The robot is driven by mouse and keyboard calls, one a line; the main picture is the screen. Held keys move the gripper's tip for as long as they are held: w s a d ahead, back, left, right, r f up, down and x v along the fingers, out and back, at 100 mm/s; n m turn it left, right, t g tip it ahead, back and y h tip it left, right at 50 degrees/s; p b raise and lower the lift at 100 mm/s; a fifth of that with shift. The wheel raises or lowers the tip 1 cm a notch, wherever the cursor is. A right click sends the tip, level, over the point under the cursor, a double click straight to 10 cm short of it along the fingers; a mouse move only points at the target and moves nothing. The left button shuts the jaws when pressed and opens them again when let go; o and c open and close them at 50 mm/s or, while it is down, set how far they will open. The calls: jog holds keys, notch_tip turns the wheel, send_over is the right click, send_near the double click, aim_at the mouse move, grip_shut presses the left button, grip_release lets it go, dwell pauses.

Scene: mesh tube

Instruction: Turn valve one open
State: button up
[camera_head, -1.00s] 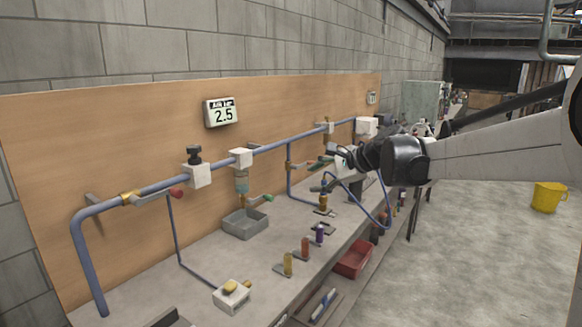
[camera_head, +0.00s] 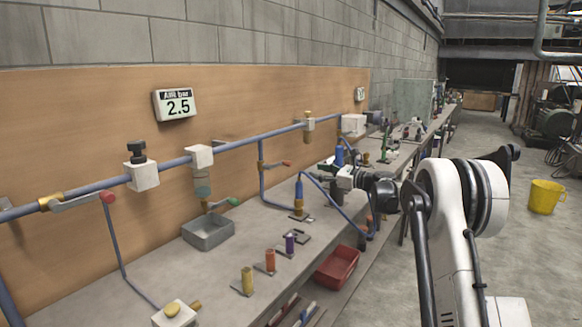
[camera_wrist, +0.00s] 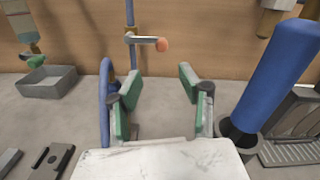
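My gripper (camera_wrist: 159,82) is open and empty, with its two green-padded fingers spread apart; it also shows small in the head view (camera_head: 328,170). Ahead of it in the wrist view, a lever valve (camera_wrist: 143,39) with an orange-red tip sits on a vertical blue pipe, its lever pointing right and apart from my fingers. That valve also shows in the head view (camera_head: 273,163). Other valves are a red-tipped lever (camera_head: 80,202) at the left and a green-tipped lever (camera_head: 222,204) above a grey tray. I see no label telling which is valve one.
A thick blue cylinder (camera_wrist: 275,82) stands close to my right finger. A blue hose (camera_wrist: 105,100) curves by the left finger. The grey tray (camera_head: 208,246) and several coloured cylinders stand on the bench. A red bin (camera_head: 337,266) lies below, and a yellow bucket (camera_head: 545,197) is on the floor.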

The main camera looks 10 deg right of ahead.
aim_at(291, 165)
jog(key=b+x, duration=0.1)
jog(key=x, duration=1.3)
jog(key=shift+w+d, duration=0.15)
jog(key=shift+d, duration=0.1)
jog(key=shift+c, duration=0.3)
grip_shut()
